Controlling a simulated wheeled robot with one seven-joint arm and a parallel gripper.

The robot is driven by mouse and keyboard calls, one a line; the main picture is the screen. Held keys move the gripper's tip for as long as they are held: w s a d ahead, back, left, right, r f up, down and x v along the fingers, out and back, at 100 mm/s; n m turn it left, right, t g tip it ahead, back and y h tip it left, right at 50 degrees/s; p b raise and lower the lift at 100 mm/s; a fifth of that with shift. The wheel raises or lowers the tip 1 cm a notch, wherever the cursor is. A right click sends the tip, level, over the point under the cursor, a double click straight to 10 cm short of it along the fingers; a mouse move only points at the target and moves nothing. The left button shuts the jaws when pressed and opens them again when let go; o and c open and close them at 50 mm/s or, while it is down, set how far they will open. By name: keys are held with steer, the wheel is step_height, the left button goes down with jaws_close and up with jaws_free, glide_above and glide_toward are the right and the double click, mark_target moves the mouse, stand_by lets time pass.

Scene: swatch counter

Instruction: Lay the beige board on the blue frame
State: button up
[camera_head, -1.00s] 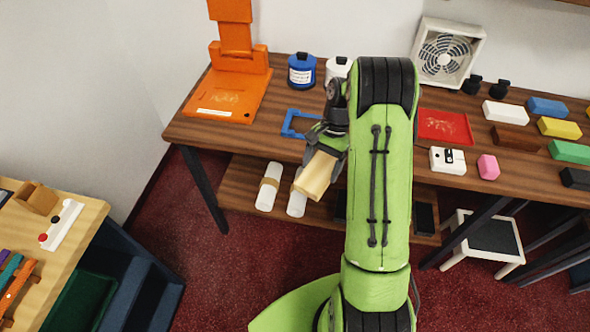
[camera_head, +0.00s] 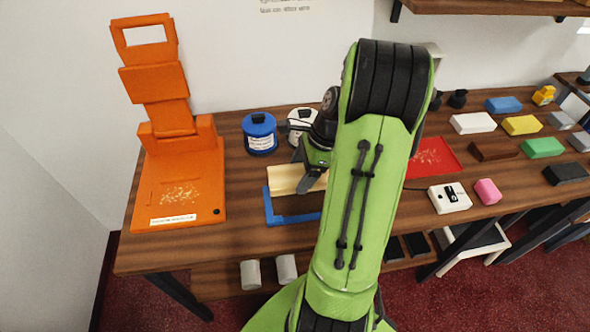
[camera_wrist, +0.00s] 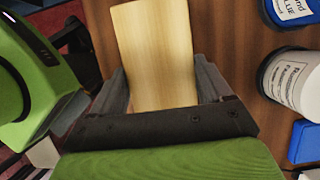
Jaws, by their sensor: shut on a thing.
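The beige board (camera_head: 288,178) is in my gripper (camera_head: 308,178), over the counter in the head view. In the wrist view the board (camera_wrist: 153,45) lies between the two dark fingers of my gripper (camera_wrist: 162,88), which are shut on it. The blue frame (camera_head: 269,208) lies on the wooden counter; its left side and front edge show. The board overlaps the back of the frame in the picture and hides that part. My arm hides the frame's right end. I cannot tell whether the board touches the frame.
A blue jar (camera_head: 260,134) and a white jar (camera_head: 302,122) stand behind the board. A large orange stand (camera_head: 180,170) is at the left. A red tray (camera_head: 432,158), a white sharpener (camera_head: 449,197) and several coloured blocks are at the right. Bare counter (camera_head: 240,240) shows in front.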

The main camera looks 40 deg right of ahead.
steer(key=shift+s+f+b, duration=0.65)
steer(key=shift+b, duration=0.25)
steer(key=f+b, duration=0.3)
steer(key=shift+w, duration=0.35)
steer(key=shift+s+f+b, duration=0.15)
steer(key=shift+f+b, duration=0.6)
steer(key=shift+b, duration=0.15)
steer(key=shift+f+b, duration=0.35)
steer(key=shift+f, duration=0.55)
steer(key=shift+r+p, duration=0.1)
steer(key=shift+p, duration=0.35)
steer(key=shift+f, duration=0.65)
steer(key=o, duration=1.1)
